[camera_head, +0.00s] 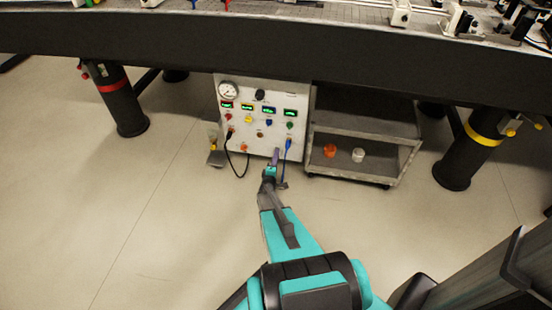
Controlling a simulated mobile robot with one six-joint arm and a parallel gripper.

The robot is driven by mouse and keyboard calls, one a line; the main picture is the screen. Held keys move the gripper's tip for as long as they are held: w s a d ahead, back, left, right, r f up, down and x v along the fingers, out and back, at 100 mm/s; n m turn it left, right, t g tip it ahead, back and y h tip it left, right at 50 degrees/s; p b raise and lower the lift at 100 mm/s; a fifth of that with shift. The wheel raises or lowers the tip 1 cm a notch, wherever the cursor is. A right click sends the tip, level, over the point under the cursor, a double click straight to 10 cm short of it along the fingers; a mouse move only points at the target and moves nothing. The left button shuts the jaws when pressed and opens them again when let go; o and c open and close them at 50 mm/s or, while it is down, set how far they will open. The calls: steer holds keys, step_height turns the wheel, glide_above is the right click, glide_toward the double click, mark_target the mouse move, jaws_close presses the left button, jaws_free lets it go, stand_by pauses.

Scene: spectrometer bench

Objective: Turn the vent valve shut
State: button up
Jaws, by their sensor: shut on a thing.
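The vent valve (276,155) appears to be the small purple-grey handle low on the front of a white panel. It looks roughly upright. My gripper (271,171) reaches the panel's lower right part and is shut on this handle. The fingers and the arm hide the valve's lower part and its mount, so its exact angle cannot be told.
The white panel (239,108) carries a round gauge (228,91), a black knob (260,95), green displays and coloured knobs. A grey cart (363,122) stands right, under the bench (300,48). The left floor is clear.

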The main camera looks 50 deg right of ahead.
steer(key=shift+s+d, duration=0.15)
steer(key=shift+s, duration=0.05)
steer(key=o, duration=0.8)
steer(key=shift+o, duration=1.3)
steer(key=shift+w, duration=0.1)
steer(key=b+v, duration=0.2)
steer(key=v, duration=1.2)
steer(key=shift+w, duration=0.15)
